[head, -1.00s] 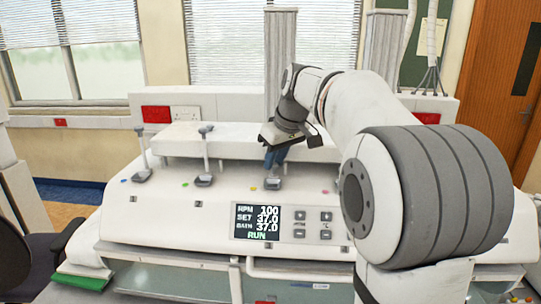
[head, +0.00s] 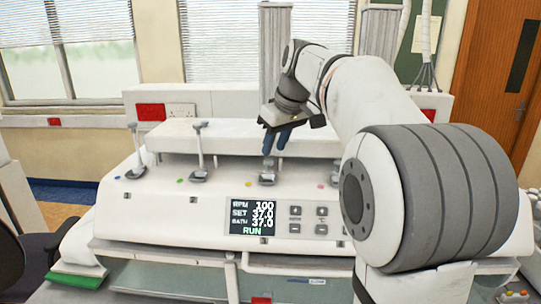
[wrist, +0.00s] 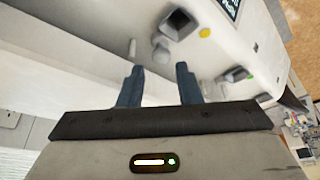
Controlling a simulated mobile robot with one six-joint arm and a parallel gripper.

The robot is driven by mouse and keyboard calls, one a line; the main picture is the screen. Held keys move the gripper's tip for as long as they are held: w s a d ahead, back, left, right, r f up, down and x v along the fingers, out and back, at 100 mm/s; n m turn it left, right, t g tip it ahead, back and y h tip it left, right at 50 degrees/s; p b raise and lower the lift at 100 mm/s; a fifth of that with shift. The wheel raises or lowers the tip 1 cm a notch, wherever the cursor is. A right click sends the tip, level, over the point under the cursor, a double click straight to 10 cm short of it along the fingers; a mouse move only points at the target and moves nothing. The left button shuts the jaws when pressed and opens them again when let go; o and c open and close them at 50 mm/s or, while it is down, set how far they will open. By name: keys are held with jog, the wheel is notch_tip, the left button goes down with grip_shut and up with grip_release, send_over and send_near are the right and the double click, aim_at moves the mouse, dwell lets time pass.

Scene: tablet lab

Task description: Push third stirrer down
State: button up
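The third stirrer (head: 267,179) stands on the sloped top of the white tablet machine (head: 150,215), above the display. Its grey base shows below my gripper in the head view; its shaft is short and low. In the wrist view, its dark base (wrist: 180,23) and pale rounded top (wrist: 161,52) lie beyond my fingers. My gripper (head: 275,142) hangs just above it, with its two blue fingers apart. The wrist view shows the gap between the fingertips (wrist: 158,75) empty. I cannot tell whether a finger touches the stirrer.
The first stirrer (head: 134,150) and second stirrer (head: 199,150) stand taller to the left, with raised shafts. A lit display (head: 252,216) reads RUN, with buttons (head: 308,219) beside it. A white raised housing (head: 225,137) runs behind the stirrers. My arm hides the machine's right part.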

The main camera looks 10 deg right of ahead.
jog(key=v, duration=0.3)
jog(key=shift+s+r, duration=0.1)
jog(key=shift+r, duration=0.1)
jog(key=s+a+f+m+h+b, duration=0.2)
jog(key=s+f+m, duration=0.3)
jog(key=s+f, duration=1.9)
jog(key=s, duration=0.2)
jog(key=shift+s+a+f+g, duration=0.3)
jog(key=shift+a+f, duration=0.05)
jog(key=shift+f, duration=0.05)
